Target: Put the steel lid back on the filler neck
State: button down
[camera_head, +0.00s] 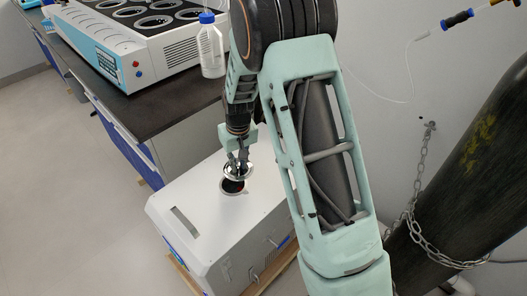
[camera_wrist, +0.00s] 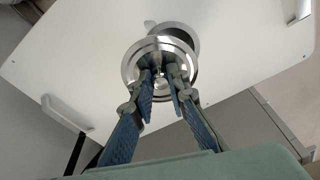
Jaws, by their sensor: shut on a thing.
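My gripper (camera_head: 238,163) is shut on the steel lid (camera_head: 240,172), a shiny round disc with a knob. In the wrist view, my gripper (camera_wrist: 165,85) pinches the lid's knob, and the lid (camera_wrist: 131,68) shows as a bright ring around the fingertips. The filler neck (camera_head: 232,187) is a dark round opening with a metal rim on top of the white box. In the wrist view, the neck (camera_wrist: 184,40) lies partly behind the lid, its dark opening showing past the lid's upper right. The lid overlaps the neck in both views and looks held above it; the exact gap is unclear.
A chained dark gas cylinder (camera_head: 455,180) stands at the right.

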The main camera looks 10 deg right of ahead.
jog(key=shift+w+a+f+n, duration=0.1)
jog(key=shift+a+f+n, duration=0.05)
jog(key=shift+a, duration=0.35)
jog(key=shift+a+f+n, duration=0.1)
jog(key=shift+a+n, duration=0.05)
jog(key=shift+a, duration=0.3)
jog(key=shift+a+f, duration=0.2)
jog(key=shift+f, duration=0.05)
jog(key=shift+f+b, duration=1.7)
jog(key=shift+f, duration=0.95)
jog(key=shift+f+b, duration=0.55)
jog(key=shift+f, duration=0.05)
jog(key=c, duration=1.8)
grip_release()
jog(key=r, duration=0.4)
jog(key=s+r, duration=0.1)
jog(key=r, duration=0.7)
jog(key=shift+s+d, duration=0.35)
jog(key=shift+s, duration=0.05)
jog(key=shift+f, duration=0.1)
